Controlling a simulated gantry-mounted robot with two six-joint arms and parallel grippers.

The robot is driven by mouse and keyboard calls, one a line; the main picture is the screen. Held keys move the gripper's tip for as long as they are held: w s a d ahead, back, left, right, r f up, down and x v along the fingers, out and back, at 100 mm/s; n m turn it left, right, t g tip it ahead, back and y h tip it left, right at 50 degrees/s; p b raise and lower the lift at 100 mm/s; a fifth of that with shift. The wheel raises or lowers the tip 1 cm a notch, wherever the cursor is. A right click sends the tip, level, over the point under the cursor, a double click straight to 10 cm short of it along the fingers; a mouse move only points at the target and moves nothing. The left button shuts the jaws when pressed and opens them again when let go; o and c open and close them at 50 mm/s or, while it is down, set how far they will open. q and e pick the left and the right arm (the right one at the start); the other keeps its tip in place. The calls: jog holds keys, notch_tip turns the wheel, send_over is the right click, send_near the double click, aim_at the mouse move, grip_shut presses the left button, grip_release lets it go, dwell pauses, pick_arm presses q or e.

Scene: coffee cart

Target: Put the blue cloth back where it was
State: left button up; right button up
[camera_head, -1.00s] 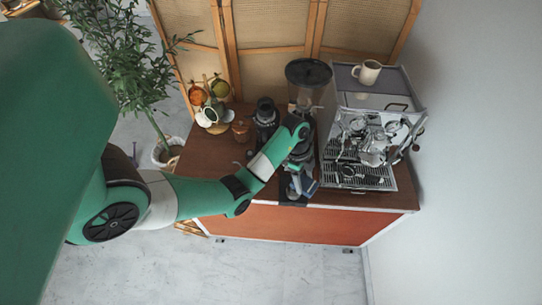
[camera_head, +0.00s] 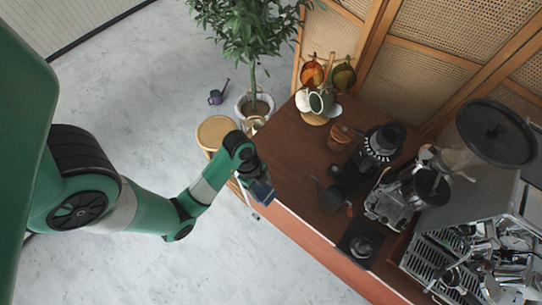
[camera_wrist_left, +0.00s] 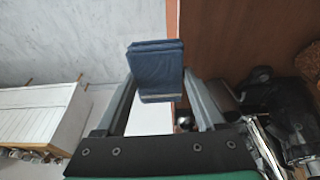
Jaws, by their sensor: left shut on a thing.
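The blue cloth (camera_head: 262,193) is a folded dark blue pad. My left gripper (camera_head: 257,181) is shut on it and holds it at the front left edge of the brown counter (camera_head: 290,145). In the left wrist view the cloth (camera_wrist_left: 155,68) sits between the two fingertips of my left gripper (camera_wrist_left: 160,85), partly over the brown counter top (camera_wrist_left: 240,35) and partly over the pale floor. Whether the cloth touches the counter cannot be told. My right gripper is not in view.
A mug stand (camera_head: 315,115) with several cups and a wooden-lidded jar (camera_head: 340,137) stand at the back. A black grinder (camera_head: 380,150), a larger grinder (camera_head: 495,135) and the espresso machine (camera_head: 455,255) fill the right. A round wooden stool (camera_head: 216,132) and a potted plant (camera_head: 255,104) are beyond the counter's left end.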

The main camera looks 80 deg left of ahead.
pick_arm(q)
jog(key=shift+d+f, duration=0.15)
jog(key=shift+d, duration=0.05)
jog(key=w+a+f+b, duration=0.4)
jog(key=w+a+b, duration=0.1)
jog(key=a, duration=0.2)
jog(key=b, duration=0.6)
send_over(280, 173)
jog(key=s, duration=0.2)
jog(key=x, duration=0.4)
jog(key=shift+s+f, duration=0.15)
jog(key=shift+f, duration=0.3)
jog(key=shift+a+f, duration=0.2)
jog(key=shift+a, duration=0.05)
jog(key=shift+w+a+r, duration=0.1)
jog(key=shift+w+a, duration=0.05)
jog(key=shift+w, duration=0.15)
jog(key=shift+a+f+b, duration=0.1)
jog(key=shift+f+b, duration=0.2)
jog(key=shift+b, duration=0.2)
notch_tip(280, 173, down, 3)
jog(key=shift+w+a+f+b, duration=0.15)
jog(key=shift+f+b, duration=0.05)
jog(key=shift+b, duration=0.55)
jog(key=shift+w, duration=0.1)
